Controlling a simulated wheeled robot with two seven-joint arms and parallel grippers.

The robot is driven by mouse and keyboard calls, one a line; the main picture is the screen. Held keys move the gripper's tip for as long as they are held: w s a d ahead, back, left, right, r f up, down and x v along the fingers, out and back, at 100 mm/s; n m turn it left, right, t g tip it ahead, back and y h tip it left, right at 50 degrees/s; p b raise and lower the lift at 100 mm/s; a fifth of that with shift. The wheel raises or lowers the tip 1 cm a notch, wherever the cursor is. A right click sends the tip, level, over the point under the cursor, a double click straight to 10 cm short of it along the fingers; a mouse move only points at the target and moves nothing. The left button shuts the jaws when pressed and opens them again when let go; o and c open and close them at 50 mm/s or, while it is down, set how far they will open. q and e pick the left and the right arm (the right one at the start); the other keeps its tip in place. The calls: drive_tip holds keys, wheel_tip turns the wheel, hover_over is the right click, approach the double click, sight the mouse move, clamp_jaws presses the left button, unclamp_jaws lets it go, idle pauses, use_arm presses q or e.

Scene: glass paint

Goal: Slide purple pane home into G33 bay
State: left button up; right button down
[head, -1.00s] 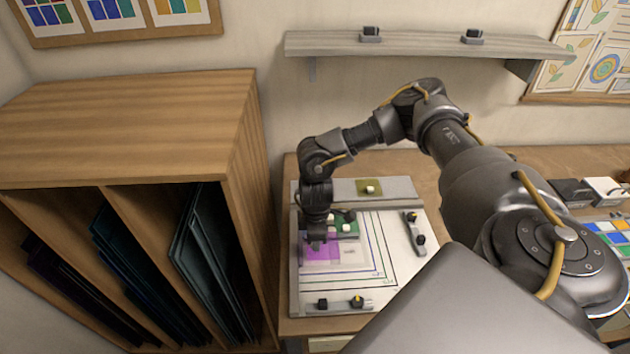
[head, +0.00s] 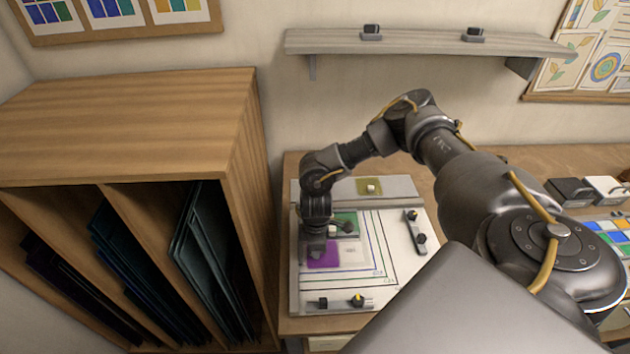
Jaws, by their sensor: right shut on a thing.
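The purple pane (head: 322,256) lies on the white board (head: 400,284) near its left side, just below a green pane (head: 345,222). My right gripper (head: 331,241) points down at the purple pane and is shut on it; the fingertips are small and partly hidden by the wrist. A pale pane (head: 353,254) sits to the right of the purple one. Nested corner lines are drawn around the panes. The exact gaps between the panes are too small to tell, and I cannot read a G33 label. My left gripper is out of view.
A grey bar (head: 408,187) with an olive piece (head: 369,187) runs along the board's back. Small dark clamps stand at the right (head: 414,227) and front (head: 340,303). A wooden rack (head: 243,190) of dark glass sheets stands close on the left.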

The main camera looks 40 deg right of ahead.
drive_tip(key=shift+f, duration=0.1)
idle(0.9)
drive_tip(key=shift+w+a, duration=0.2)
drive_tip(key=shift+w, duration=0.95)
idle(1.0)
drive_tip(key=shift+w, duration=0.15)
idle(1.0)
drive_tip(key=c, duration=1.2)
unclamp_jaws()
drive_tip(key=shift+r, duration=3.5)
